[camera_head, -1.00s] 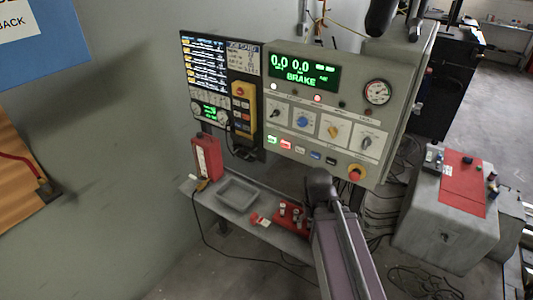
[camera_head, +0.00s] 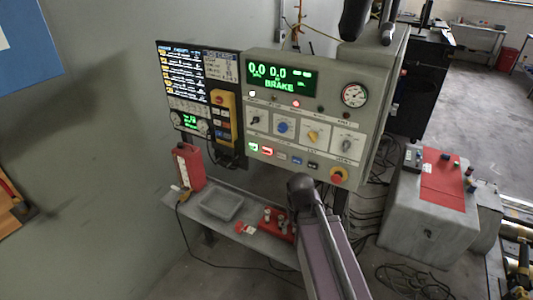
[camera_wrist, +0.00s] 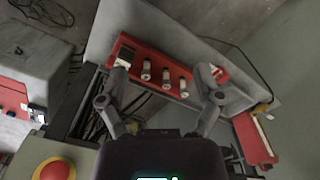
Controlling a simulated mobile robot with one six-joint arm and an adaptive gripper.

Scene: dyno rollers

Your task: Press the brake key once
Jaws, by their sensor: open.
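The control panel (camera_head: 370,130) stands upright at the centre of the head view. Its green display (camera_head: 283,75) reads 0.0, 0.0 and BRAKE. A row of small keys runs along its lower part: green (camera_head: 253,147), red (camera_head: 267,152), white (camera_head: 282,156), blue (camera_head: 297,160) and dark (camera_head: 313,165). Their labels are too small to read, so I cannot tell which is the brake key. My gripper (camera_wrist: 168,84) is open and empty in the wrist view, its fingers spread. The key row is not identifiable there. I cannot make out the gripper's fingertips in the head view.
A red round button (camera_head: 338,175) is at the panel's lower right; a similar one (camera_wrist: 55,170) is at the wrist view's lower left. Below the panel, a shelf (camera_head: 165,198) bears a grey tray (camera_head: 221,205) and a red holder (camera_wrist: 160,67) with small cylinders. A grey-red machine (camera_head: 425,222) stands right.

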